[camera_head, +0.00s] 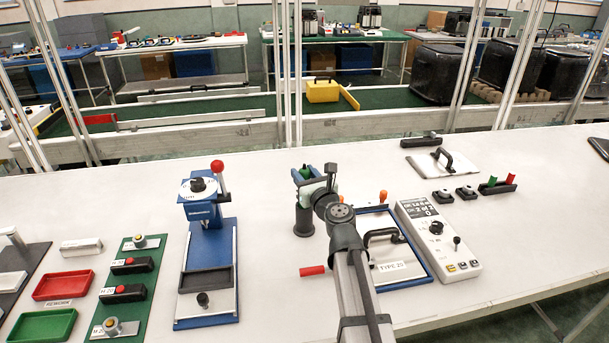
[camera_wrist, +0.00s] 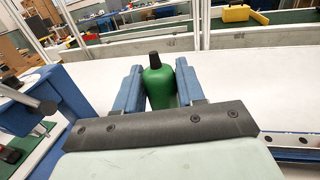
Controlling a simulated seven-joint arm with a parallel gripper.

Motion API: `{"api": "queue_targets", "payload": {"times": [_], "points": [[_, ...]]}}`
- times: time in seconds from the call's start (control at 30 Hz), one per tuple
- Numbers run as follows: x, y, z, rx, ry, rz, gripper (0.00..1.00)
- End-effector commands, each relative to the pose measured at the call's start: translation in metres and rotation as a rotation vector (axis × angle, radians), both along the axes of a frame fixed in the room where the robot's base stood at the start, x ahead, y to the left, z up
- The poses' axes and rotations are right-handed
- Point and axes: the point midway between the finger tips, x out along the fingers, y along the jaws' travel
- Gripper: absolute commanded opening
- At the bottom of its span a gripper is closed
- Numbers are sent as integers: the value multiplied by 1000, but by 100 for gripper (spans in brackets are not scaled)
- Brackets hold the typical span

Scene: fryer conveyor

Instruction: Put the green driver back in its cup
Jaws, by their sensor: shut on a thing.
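My gripper (camera_head: 303,173) is shut on the green driver (camera_wrist: 160,88). In the wrist view the green handle stands between the two blue fingers, with a black end showing above it. In the head view only a small green part of the driver (camera_head: 307,171) shows between the fingers. A dark grey cup (camera_head: 304,219) stands on the table just below my gripper. My gripper and wrist partly cover this area, so I cannot tell whether the driver's lower end is inside the cup.
A blue-framed plate marked TYPE 2 (camera_head: 401,267) and a white control box (camera_head: 438,240) lie right of my arm. A blue press (camera_head: 209,255) stands to the left. A red handle (camera_head: 312,270) lies on the table left of my arm. The table behind the cup is clear.

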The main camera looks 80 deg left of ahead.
Motion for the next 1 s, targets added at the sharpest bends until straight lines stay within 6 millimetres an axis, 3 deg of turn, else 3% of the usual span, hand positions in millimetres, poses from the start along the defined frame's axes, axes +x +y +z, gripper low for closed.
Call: {"api": "queue_targets", "payload": {"times": [0.13, 0.17, 0.4, 0.77, 1.0], "points": [[0, 0, -3, 0, 0, 0, 0], [0, 0, -3, 0, -1, 0, 42], [0, 0, -3, 0, 0, 0, 64], [0, 0, 0, 0, 0, 0, 64], [5, -23, 0, 0, 0, -1, 64]]}}
